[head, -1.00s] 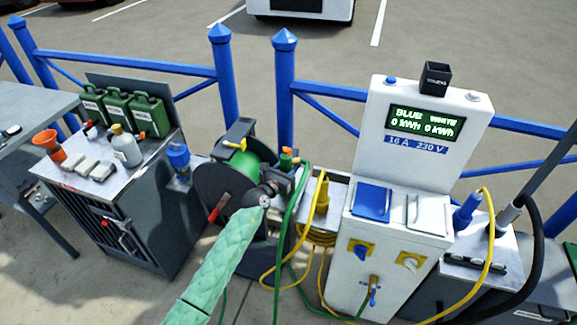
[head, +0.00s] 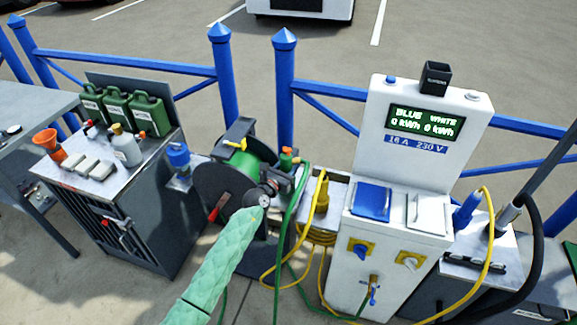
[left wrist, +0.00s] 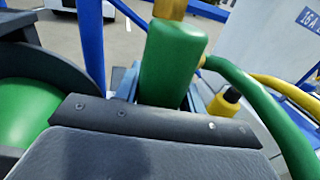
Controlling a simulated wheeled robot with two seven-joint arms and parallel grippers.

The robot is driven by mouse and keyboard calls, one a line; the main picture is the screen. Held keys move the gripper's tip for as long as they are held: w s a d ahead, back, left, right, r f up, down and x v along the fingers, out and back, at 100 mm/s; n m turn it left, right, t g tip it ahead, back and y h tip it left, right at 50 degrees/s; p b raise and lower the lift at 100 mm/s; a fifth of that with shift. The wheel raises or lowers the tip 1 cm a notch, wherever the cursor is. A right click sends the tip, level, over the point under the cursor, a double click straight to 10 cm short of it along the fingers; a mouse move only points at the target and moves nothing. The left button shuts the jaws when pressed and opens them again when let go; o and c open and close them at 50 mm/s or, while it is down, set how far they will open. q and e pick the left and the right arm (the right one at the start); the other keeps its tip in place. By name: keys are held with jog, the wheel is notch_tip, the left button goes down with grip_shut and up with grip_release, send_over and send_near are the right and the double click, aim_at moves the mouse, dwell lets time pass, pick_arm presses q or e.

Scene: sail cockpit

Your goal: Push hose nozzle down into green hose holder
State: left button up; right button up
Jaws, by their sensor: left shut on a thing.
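The hose nozzle (head: 287,161) has a green body and an orange top and stands roughly upright beside the hose reel. It also shows large in the left wrist view (left wrist: 172,65), with the green hose (left wrist: 262,115) curving off to its right. My left gripper (head: 277,184) is shut on the nozzle's green body. The nozzle's lower end is hidden behind my gripper, and I cannot make out the green hose holder separately or tell how deep the nozzle sits. My right gripper is not in view.
The hose reel (head: 238,178) stands close left of my gripper. A yellow plug (head: 322,192) with coiled yellow cable and the white power pedestal (head: 405,195) stand to the right. A blue railing (head: 284,90) runs behind. A grey cabinet (head: 150,225) is at left.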

pick_arm(q)
jog(key=shift+f+b, duration=0.35)
jog(key=shift+f, duration=0.1)
jog(key=o, duration=1)
jog(key=shift+s+a, duration=0.1)
jog(key=shift+p+v, duration=0.95)
jog(key=shift+v, duration=1.7)
jog(key=shift+p+v, duration=0.5)
jog(key=shift+v, duration=2.25)
